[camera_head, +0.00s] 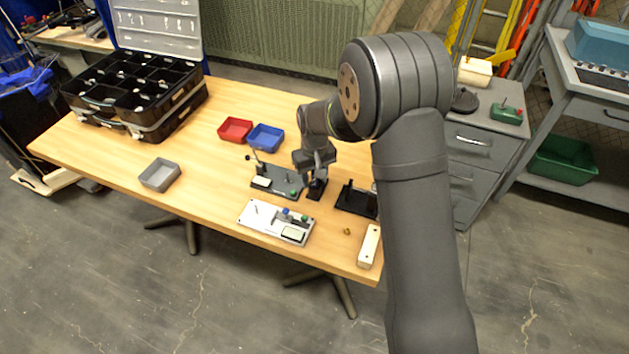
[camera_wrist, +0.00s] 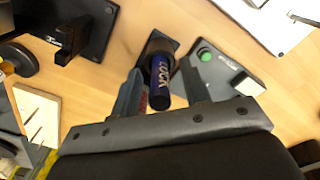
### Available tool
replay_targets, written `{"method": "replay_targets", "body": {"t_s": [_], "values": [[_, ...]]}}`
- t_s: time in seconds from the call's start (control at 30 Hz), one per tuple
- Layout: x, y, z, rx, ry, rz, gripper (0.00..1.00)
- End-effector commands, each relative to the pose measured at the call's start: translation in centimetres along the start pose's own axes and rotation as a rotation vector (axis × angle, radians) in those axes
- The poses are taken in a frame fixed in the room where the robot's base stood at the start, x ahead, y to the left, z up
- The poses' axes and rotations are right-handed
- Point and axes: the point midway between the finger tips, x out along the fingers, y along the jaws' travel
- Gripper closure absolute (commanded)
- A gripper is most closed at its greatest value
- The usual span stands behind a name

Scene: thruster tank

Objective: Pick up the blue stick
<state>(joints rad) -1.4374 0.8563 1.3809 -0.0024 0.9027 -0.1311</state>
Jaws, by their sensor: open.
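The blue stick (camera_wrist: 160,82) is a dark blue cylinder with white lettering. In the wrist view it stands in a small black holder (camera_wrist: 160,45), its near end toward the camera. My gripper (camera_wrist: 158,82) is open, with one finger on each side of the stick. In the head view my gripper (camera_head: 317,176) is over the black holder (camera_head: 316,190) on the wooden table, and the stick is hidden there.
A dark grey board (camera_head: 276,181) lies left of the holder and a black fixture (camera_head: 356,200) right of it. A white board (camera_head: 275,223) with small parts lies in front. Red (camera_head: 235,129), blue (camera_head: 265,137) and grey (camera_head: 160,174) bins stand farther left, with bare table between.

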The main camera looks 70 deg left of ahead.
Motion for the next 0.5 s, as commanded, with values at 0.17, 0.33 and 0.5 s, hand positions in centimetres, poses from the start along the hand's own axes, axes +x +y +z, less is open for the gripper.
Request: {"method": "replay_targets", "body": {"t_s": [0.17,0.33,0.5], "values": [[-0.03,0.00,0.00,0.000,0.000,0.000,0.74],[-0.04,0.00,0.00,0.000,0.000,0.000,1.00],[-0.05,0.00,0.01,0.000,0.000,0.000,1.00]]}}
